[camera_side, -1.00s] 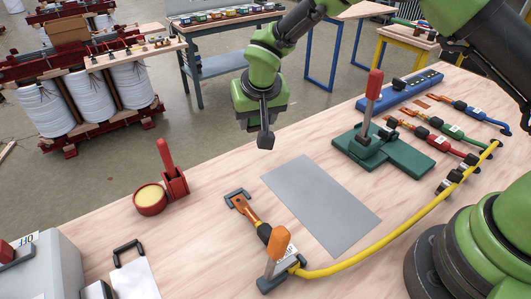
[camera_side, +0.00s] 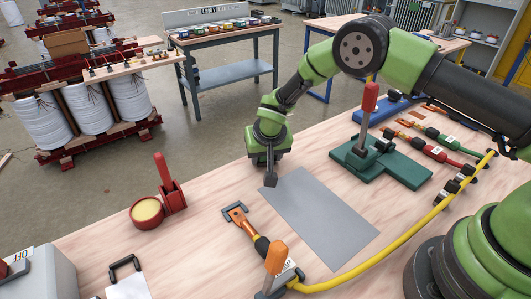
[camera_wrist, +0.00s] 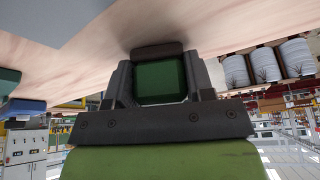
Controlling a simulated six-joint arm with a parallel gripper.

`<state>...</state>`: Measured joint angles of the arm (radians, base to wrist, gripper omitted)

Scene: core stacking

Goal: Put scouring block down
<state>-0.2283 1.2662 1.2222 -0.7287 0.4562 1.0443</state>
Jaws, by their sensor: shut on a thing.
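The scouring block (camera_wrist: 157,50) is a dark piece at the end of my gripper (camera_wrist: 158,72), with a dark green face showing between the fingers in the wrist view. My gripper is shut on it. In the side view my gripper (camera_side: 269,172) points down, and the dark block end (camera_side: 270,181) is low at the far left corner of the flat grey sheet (camera_side: 320,218). The block's underside is hidden, and I cannot tell if it touches the surface.
An orange-handled cable tool (camera_side: 256,240) lies left of the sheet. A red cup-and-handle stand (camera_side: 172,195) is farther left. A green fixture with a red lever (camera_side: 380,160) stands right of the sheet. A yellow cable (camera_side: 400,232) curves along the right. The sheet is bare.

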